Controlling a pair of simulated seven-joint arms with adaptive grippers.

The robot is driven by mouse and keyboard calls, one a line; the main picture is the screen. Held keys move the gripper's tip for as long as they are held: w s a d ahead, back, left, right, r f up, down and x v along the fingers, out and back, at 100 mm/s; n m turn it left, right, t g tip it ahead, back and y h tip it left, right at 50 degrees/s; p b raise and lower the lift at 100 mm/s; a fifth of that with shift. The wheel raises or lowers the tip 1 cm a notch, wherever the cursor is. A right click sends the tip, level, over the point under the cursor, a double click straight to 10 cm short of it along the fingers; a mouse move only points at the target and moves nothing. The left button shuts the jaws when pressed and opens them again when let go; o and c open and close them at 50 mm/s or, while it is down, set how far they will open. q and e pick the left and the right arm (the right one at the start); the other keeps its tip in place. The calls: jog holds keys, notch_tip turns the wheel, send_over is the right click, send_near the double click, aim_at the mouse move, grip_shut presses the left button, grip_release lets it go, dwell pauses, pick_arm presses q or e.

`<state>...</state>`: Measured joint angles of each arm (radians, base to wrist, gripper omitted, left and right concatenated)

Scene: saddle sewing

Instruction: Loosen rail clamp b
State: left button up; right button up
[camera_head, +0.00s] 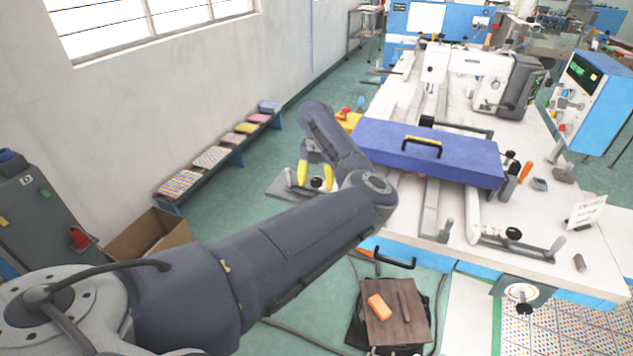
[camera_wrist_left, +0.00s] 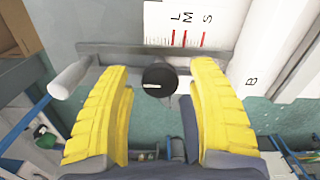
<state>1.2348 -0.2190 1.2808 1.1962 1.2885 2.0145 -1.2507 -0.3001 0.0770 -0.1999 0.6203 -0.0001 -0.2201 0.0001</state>
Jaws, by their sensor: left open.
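In the left wrist view a round black knob (camera_wrist_left: 160,79) with a light mark on its face sits on a grey metal bar (camera_wrist_left: 110,52). A letter B is printed on a white panel to its right, so it appears to be rail clamp b. My left gripper (camera_wrist_left: 160,66) is open, with one ridged yellow finger on each side of the knob. A gap shows on both sides. In the head view my left gripper (camera_head: 316,168) is beyond my forearm, at the table's left side, with a dark knob (camera_head: 316,183) just below it. My right gripper does not show.
A blue cover (camera_head: 450,155) with a handle and white rails stand on the white table (camera_head: 540,210). A sewing machine (camera_head: 470,70) is at the back. A low bench (camera_head: 225,150) holds coloured stacks.

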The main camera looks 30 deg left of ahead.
pick_arm(q)
jog(key=shift+o, duration=0.2)
grip_shut()
jog(key=shift+n, duration=0.3)
jog(key=n, duration=0.4)
jog(key=shift+n, duration=0.3)
jog(key=n, duration=0.5)
jog(key=shift+n, duration=0.3)
jog(key=n, duration=0.5)
jog(key=shift+n, duration=2.4)
